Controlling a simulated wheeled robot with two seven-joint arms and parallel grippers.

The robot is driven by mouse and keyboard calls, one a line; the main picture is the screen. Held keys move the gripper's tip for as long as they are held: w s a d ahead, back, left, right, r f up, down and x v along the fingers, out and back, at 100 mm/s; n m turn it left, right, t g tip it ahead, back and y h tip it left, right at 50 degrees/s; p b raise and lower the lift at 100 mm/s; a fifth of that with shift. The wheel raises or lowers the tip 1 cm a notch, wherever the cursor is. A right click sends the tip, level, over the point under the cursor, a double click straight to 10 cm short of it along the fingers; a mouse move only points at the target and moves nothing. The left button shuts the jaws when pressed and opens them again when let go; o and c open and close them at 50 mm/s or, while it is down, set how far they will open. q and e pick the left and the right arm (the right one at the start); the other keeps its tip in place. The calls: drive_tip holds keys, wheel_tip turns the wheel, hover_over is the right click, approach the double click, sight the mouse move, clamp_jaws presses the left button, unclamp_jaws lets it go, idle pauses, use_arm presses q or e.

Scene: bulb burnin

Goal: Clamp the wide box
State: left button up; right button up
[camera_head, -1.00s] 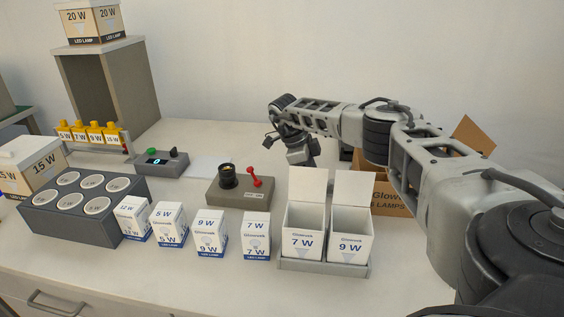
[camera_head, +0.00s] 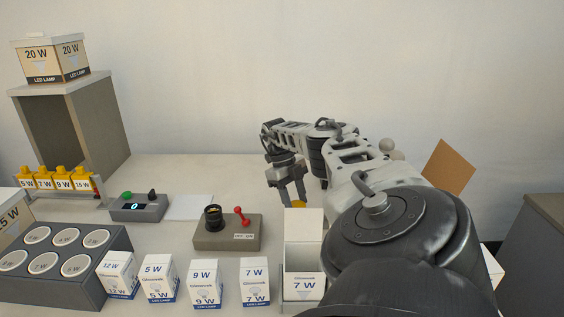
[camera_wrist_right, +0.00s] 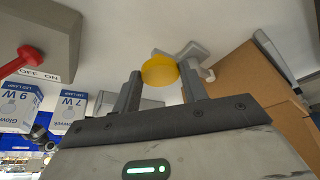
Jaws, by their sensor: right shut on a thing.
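Two boxes look wide: the 20 W lamp box (camera_head: 50,62), on top of the grey shelf at the far left, and the 15 W box (camera_head: 12,222), cut off at the left edge. I cannot tell which is the wide box. My right gripper (camera_head: 292,196) points down at the back of the table, far from both. It is shut on a round yellow piece (camera_head: 298,204). In the right wrist view the yellow piece (camera_wrist_right: 159,71) sits between the fingertips, with a grey pronged part (camera_wrist_right: 187,54) behind it. My left gripper is out of view.
A brown carton (camera_wrist_right: 262,88) stands close to the right gripper. The test block with red lever (camera_head: 228,232), small lamp boxes (camera_head: 205,282) and an open white 7 W box (camera_head: 304,258) stand in front. My right arm hides the table's right side.

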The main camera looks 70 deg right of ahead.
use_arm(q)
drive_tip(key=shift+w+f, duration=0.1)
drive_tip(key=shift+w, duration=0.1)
use_arm(e)
drive_tip(key=shift+d, duration=0.1)
drive_tip(key=o, duration=1.4)
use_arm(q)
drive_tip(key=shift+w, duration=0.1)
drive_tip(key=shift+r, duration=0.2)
